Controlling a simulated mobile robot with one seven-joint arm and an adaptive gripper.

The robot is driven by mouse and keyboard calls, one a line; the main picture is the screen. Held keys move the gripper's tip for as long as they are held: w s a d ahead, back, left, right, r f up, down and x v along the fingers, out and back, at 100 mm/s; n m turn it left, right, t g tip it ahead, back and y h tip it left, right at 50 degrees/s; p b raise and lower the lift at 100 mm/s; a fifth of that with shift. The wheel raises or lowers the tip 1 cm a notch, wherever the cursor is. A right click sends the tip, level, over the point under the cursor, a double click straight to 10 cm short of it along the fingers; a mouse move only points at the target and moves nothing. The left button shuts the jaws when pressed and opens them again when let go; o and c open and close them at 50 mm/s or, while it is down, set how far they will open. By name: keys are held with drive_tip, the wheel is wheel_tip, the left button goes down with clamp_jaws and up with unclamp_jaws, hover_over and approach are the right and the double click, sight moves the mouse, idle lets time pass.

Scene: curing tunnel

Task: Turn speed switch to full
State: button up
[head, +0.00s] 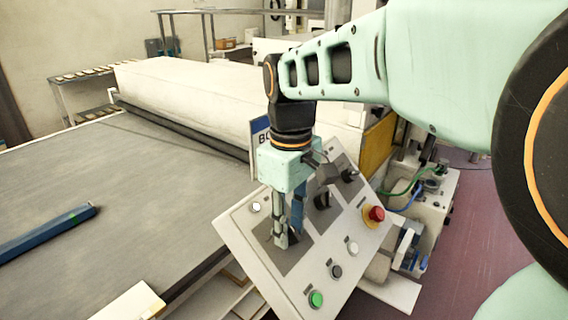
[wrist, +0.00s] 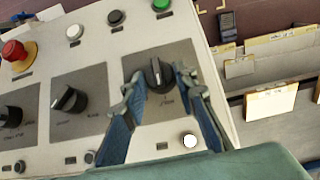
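The tilted control panel (head: 303,282) carries three black rotary switches on dark grey plates. In the wrist view, one switch (wrist: 157,74) lies between my fingertips, its white mark pointing up in the picture. Two more switches, a middle one (wrist: 69,100) and a left one (wrist: 10,116), sit turned at a slant. The labels are too blurred to read, so I cannot tell which is the speed switch. My gripper (wrist: 158,82) is open, fingers on either side of the nearest switch with small gaps. In the head view, my gripper (head: 284,240) largely hides that switch.
A red emergency button (head: 374,214) and a green button (head: 316,299) are on the panel, with white and dark buttons between. The conveyor belt (head: 130,185) lies left, bearing a blue bar (head: 45,235). Cables and a grey box (head: 432,215) stand right.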

drive_tip(key=shift+c, duration=1.4)
drive_tip(key=shift+r+p, duration=0.1)
drive_tip(key=shift+p, duration=0.3)
drive_tip(key=shift+w+d+r+m+g+y+p, duration=0.1)
drive_tip(key=shift+d+m+g+y+p, duration=0.05)
drive_tip(key=shift+m+g+y+p, duration=0.35)
drive_tip(key=m+p, duration=0.1)
drive_tip(key=m+g+y+p, duration=0.1)
drive_tip(key=p, duration=0.1)
drive_tip(key=shift+w+d+m+y, duration=0.15)
drive_tip(key=shift+d+m+y, duration=0.05)
drive_tip(key=shift+m+y, duration=0.1)
drive_tip(key=m+y, duration=0.1)
drive_tip(key=m+g+y+p, duration=0.1)
drive_tip(key=shift+w+d+f+m+g+p, duration=0.15)
drive_tip(key=shift+d+f+m+g+p, duration=0.05)
drive_tip(key=shift+f+m+g+p, duration=0.1)
drive_tip(key=shift+d+f+m+y+p, duration=0.1)
drive_tip(key=shift+m+y+p, duration=0.05)
drive_tip(key=shift+m+y, duration=0.5)
drive_tip(key=shift+d+f+m+y+p, duration=0.1)
drive_tip(key=shift+m+y+p, duration=0.05)
drive_tip(key=shift+m+y, duration=0.45)
